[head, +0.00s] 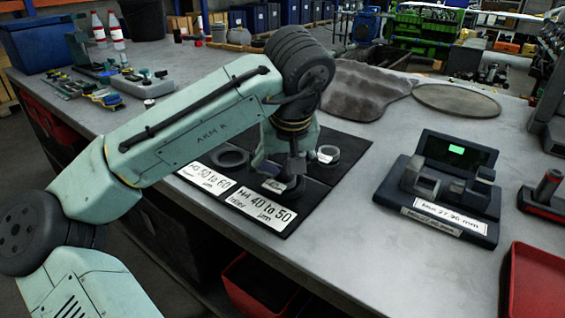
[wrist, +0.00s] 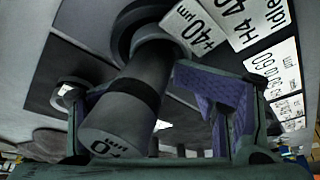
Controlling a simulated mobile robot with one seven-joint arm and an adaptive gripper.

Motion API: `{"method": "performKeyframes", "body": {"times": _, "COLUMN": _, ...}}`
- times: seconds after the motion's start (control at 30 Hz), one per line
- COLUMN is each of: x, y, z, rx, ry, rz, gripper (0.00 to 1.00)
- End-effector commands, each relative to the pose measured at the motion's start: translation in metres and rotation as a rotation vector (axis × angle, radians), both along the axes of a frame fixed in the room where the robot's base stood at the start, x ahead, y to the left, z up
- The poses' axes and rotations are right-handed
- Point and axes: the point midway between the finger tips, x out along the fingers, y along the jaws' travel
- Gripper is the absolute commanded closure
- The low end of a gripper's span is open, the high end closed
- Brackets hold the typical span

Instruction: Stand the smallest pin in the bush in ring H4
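The pin's far end is at the dark ring (wrist: 127,30) beside a "+40 µm" tag. I cannot tell whether it is inside the bush or just above it. In the head view my gripper (head: 285,155) points down over the dark mat, behind the H4 "40 to 50" card (head: 258,207).
An empty-looking dark ring (head: 230,157) lies left of my gripper. A labelled ring (head: 328,152) lies close on its right. A measuring stand (head: 450,190) with a green display is further right. A red tray (head: 540,285) is at the lower right. Bare bench lies between mat and stand.

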Motion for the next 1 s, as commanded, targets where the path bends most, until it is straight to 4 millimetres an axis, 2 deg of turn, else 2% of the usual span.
{"method": "performKeyframes", "body": {"times": 0.23, "x": -0.004, "y": -0.001, "z": -0.001, "rx": 0.006, "ry": 0.013, "rz": -0.008, "gripper": 0.55}}
{"method": "performKeyframes", "body": {"times": 0.37, "x": -0.006, "y": -0.002, "z": 0.008, "rx": 0.005, "ry": 0.011, "rz": -0.008, "gripper": 0.55}}
{"method": "performKeyframes", "body": {"times": 0.8, "x": -0.037, "y": -0.008, "z": 0.09, "rx": 0.006, "ry": 0.0, "rz": -0.001, "gripper": 0.55}}
{"method": "performKeyframes", "body": {"times": 1.0, "x": -0.044, "y": -0.009, "z": 0.109, "rx": 0.003, "ry": 0.0, "rz": 0.0, "gripper": 0.55}}
